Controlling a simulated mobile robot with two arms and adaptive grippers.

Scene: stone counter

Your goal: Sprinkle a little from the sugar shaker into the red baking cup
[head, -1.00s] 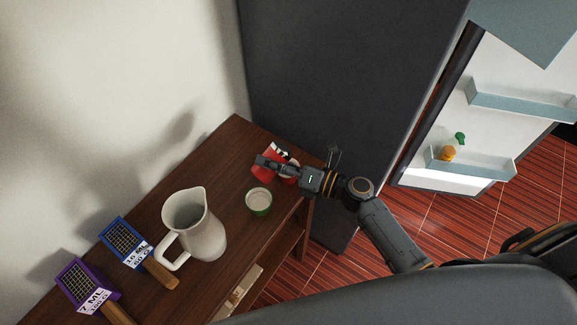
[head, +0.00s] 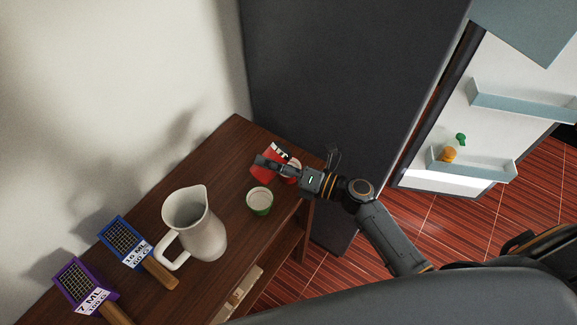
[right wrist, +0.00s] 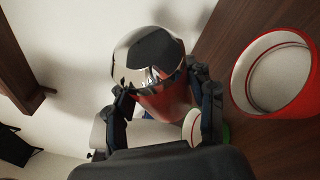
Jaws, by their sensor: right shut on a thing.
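My right gripper (head: 268,163) is shut on the sugar shaker (head: 269,174), a red body with a dark label bearing white print. In the right wrist view the shaker (right wrist: 172,101) shows a shiny metal cap and leans over between the fingers (right wrist: 160,92). The red baking cup (head: 292,170) stands on the wooden top, partly hidden behind my gripper in the head view. In the right wrist view the red cup (right wrist: 310,85) is beside the gripper at the right, with a pale inside. I cannot make out any sugar in it. My left gripper is not in view.
A green cup (head: 260,202) stands near the table's front edge. A white pitcher (head: 206,236), a blue sieve-like tool (head: 124,236) and a purple one (head: 75,283) are to its left. A dark fridge (head: 330,80) with an open door is behind and right.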

